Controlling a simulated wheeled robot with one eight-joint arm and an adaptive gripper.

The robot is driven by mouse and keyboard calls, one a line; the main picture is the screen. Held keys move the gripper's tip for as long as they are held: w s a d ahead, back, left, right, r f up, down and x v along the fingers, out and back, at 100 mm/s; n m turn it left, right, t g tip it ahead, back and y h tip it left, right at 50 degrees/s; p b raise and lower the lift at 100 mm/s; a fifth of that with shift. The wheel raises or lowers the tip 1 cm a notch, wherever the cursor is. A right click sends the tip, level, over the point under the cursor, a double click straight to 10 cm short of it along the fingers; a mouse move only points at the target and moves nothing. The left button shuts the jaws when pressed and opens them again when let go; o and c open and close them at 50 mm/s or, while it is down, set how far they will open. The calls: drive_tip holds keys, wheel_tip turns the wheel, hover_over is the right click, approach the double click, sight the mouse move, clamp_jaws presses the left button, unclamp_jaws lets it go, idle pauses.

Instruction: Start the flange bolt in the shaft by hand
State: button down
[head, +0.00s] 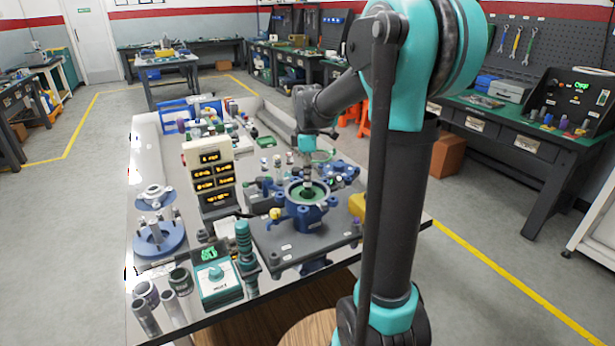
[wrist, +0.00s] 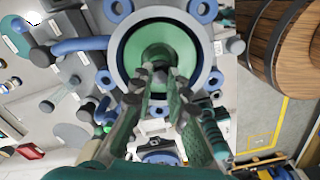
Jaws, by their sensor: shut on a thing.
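A blue flanged housing (head: 305,213) with a green inner face stands on a grey plate (head: 270,243) on the table. In the wrist view its pale ring (wrist: 214,62) surrounds the green face, with the dark round shaft end (wrist: 157,52) at the middle. My gripper (head: 308,180) is over the housing's centre, pointing down. In the wrist view my gripper (wrist: 160,75) has its fingertips close together in front of the shaft, shut on a small dark piece, seemingly the flange bolt. The fingers hide most of it. I cannot tell whether it touches the shaft.
A display tower (head: 209,175) stands left of the housing. A teal-ringed post (head: 245,245) and a teal box (head: 216,284) are at the front left. A blue round fixture (head: 158,238) is further left. Small parts crowd the table behind the housing.

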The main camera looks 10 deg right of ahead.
drive_tip(key=shift+f, duration=0.35)
idle(0.3)
drive_tip(key=m, duration=0.4)
idle(0.5)
drive_tip(key=shift+m, duration=0.5)
drive_tip(key=m, duration=0.3)
